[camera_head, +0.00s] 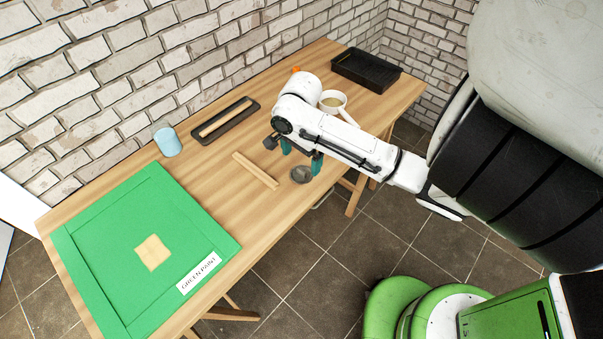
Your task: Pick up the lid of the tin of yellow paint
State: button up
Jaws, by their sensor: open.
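My gripper (302,157) is open, with its two teal fingers pointing down near the table's front edge. A small round dark grey metal piece (301,175) lies on the table just below and in front of the fingers; it looks like a tin lid, but I cannot tell for sure. The fingers appear apart from it and hold nothing. No tin of yellow paint shows clearly; my arm hides part of the table. A white round vessel (341,111) with something beige inside stands behind my arm.
A wooden stick (256,171) lies left of the gripper. A dark narrow tray (247,106), a light blue cup (167,142) and a black tray (367,70) stand along the wall. A green board (112,237) labelled "GREEN PAINT" covers the left end. An orange bit (295,69) shows behind my arm.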

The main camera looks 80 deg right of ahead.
aim_at(301, 171)
jog(key=f, duration=0.5)
jog(key=shift+a+p, duration=0.2)
jog(key=shift+p, duration=0.15)
jog(key=c, duration=1.1)
jog(key=shift+o, duration=0.2)
